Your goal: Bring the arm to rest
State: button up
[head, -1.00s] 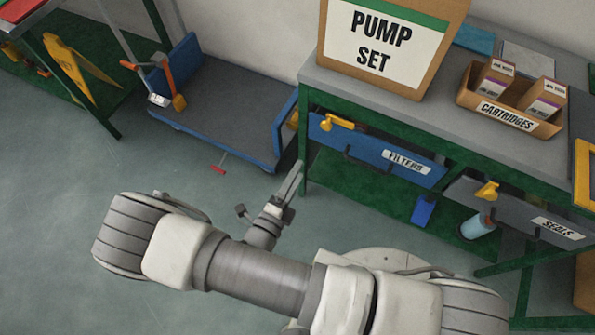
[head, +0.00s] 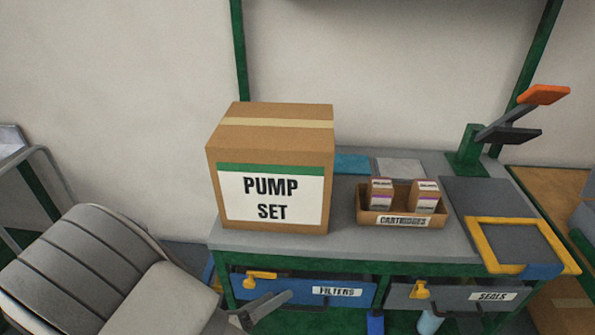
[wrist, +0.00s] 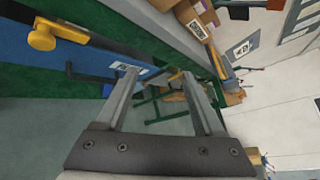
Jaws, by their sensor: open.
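My arm fills the lower left of the head view. My gripper (head: 265,310) shows there in front of the blue drawer labelled FILTERS (head: 300,288), with its fingers pointing up to the right. In the wrist view my gripper (wrist: 158,73) has two parallel fingers apart with nothing between them. The blue drawer front (wrist: 88,72) and its yellow latch (wrist: 42,36) lie left of the fingers there. I cannot tell how far the fingers are from the drawer.
A PUMP SET box (head: 270,165) and a CARTRIDGES tray (head: 400,221) stand on the grey workbench (head: 345,240). A grey SEALS drawer (head: 455,298) is beside the blue one. A yellow frame (head: 480,250) lies at the bench's right. The wall behind is clear.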

jog(key=s+d+r+n+g+y+p, duration=0.1)
jog(key=s+d+r+n+y, duration=0.1)
jog(key=d+r+n, duration=0.4)
jog(key=s+d+r+n+g+y+p, duration=0.1)
jog(key=d+r+n+y, duration=0.4)
jog(key=r+n, duration=0.8)
jog(key=s+d+r+n+g+y+p, duration=0.1)
jog(key=d+r+n, duration=0.7)
jog(key=n, duration=0.8)
jog(key=s+r+g+y, duration=0.1)
jog(key=s+r+y, duration=0.1)
jog(key=s, duration=0.1)
jog(key=shift+s+d+r+n+g+y+p, duration=0.2)
jog(key=shift+s+d+n+g+y+p, duration=0.05)
jog(key=shift+s+n+g+y+p, duration=0.1)
jog(key=shift+c, duration=0.2)
